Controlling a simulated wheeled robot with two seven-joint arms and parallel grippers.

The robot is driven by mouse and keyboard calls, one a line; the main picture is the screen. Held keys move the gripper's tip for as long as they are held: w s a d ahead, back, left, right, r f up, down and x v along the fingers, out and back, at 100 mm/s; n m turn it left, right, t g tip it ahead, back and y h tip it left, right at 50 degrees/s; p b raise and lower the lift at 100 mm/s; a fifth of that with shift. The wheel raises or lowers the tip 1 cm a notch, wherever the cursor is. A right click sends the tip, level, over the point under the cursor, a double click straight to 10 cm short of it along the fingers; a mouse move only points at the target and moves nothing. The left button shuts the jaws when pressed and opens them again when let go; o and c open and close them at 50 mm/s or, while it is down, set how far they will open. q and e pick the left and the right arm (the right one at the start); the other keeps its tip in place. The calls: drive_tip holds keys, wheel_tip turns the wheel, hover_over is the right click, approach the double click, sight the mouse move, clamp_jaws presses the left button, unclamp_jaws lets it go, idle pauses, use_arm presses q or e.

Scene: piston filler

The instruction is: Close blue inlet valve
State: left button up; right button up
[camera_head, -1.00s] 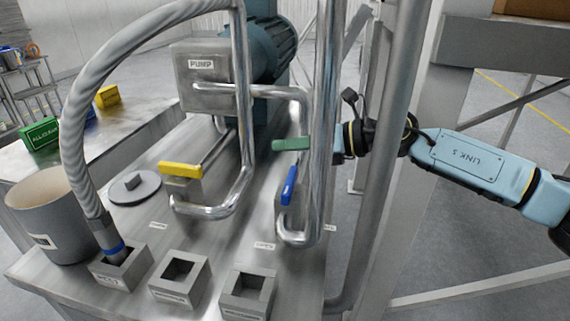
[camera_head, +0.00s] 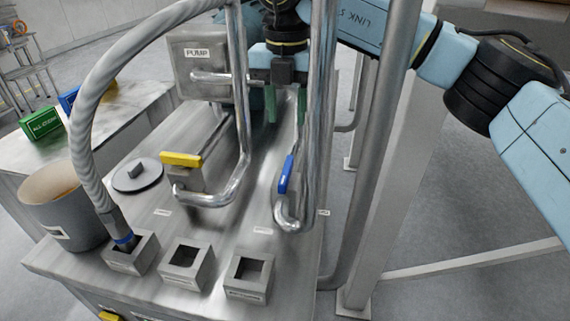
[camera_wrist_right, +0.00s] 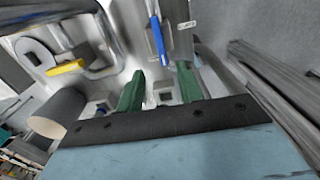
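The blue inlet valve handle (camera_head: 286,174) sits on the lower bend of the right steel pipe and stands steeply, slightly tilted. In the right wrist view the blue handle (camera_wrist_right: 157,38) shows ahead of the fingers, near the top. My right gripper (camera_head: 286,106) has two green fingers pointing down, spread apart with nothing between them. It is above and behind the blue handle, apart from it, partly behind the vertical pipes. Its fingers also show in the right wrist view (camera_wrist_right: 160,82). My left gripper is not in view.
A yellow valve handle (camera_head: 181,159) sits left of the blue one. Vertical steel pipes and a thick frame post (camera_head: 377,150) stand close on the right. The pump box (camera_head: 205,65) is behind. A ribbed hose (camera_head: 88,130), grey pot (camera_head: 62,205) and square sockets (camera_head: 186,268) occupy the front.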

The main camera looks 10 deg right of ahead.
sight(286, 168)
wheel_tip(286, 168, down, 13)
drive_tip(key=b, duration=0.8)
drive_tip(key=shift+r, duration=0.15)
clamp_jaws()
